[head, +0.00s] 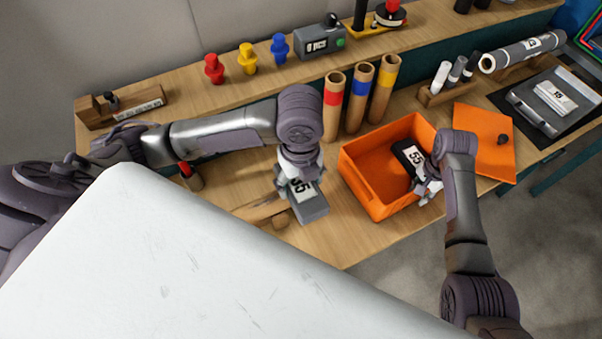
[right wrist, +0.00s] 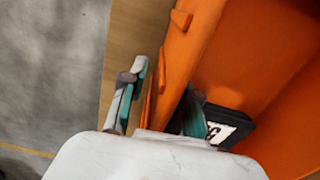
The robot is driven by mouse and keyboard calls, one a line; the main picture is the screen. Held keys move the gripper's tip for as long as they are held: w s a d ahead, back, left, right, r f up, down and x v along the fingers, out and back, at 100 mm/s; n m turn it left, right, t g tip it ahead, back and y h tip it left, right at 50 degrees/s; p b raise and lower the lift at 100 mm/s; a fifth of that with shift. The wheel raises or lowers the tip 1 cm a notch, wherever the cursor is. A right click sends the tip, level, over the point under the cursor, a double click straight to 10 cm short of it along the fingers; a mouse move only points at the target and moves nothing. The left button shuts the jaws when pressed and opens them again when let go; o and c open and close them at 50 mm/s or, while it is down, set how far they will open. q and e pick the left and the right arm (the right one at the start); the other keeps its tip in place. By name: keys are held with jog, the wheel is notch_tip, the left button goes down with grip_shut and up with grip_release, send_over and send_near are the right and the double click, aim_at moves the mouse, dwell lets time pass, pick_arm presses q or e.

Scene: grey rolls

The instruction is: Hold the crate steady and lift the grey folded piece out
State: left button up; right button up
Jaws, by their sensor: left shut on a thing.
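The orange crate (head: 372,200) stands on the wooden table. It also fills much of the right wrist view (right wrist: 238,50). A grey folded piece (head: 311,210) with a white number label is outside the crate, to its left. My left gripper (head: 288,180) is shut on it; whether the piece touches the table is unclear. My right gripper (head: 430,187) is at the crate's right wall. In the right wrist view its fingers (right wrist: 160,98) straddle the wall, one outside and one inside, with a gap visible at the outer finger. A black labelled piece (head: 408,154) lies inside the crate.
Several cardboard tubes with coloured bands (head: 359,98) stand behind the crate. An orange panel (head: 487,140) lies to its right, beside a dark mat with a grey case (head: 535,112). Coloured pegs (head: 246,58) stand on the back shelf. A white surface (head: 150,270) covers the lower left.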

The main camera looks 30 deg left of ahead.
notch_tip(320, 180, up, 12)
dwell(0.7)
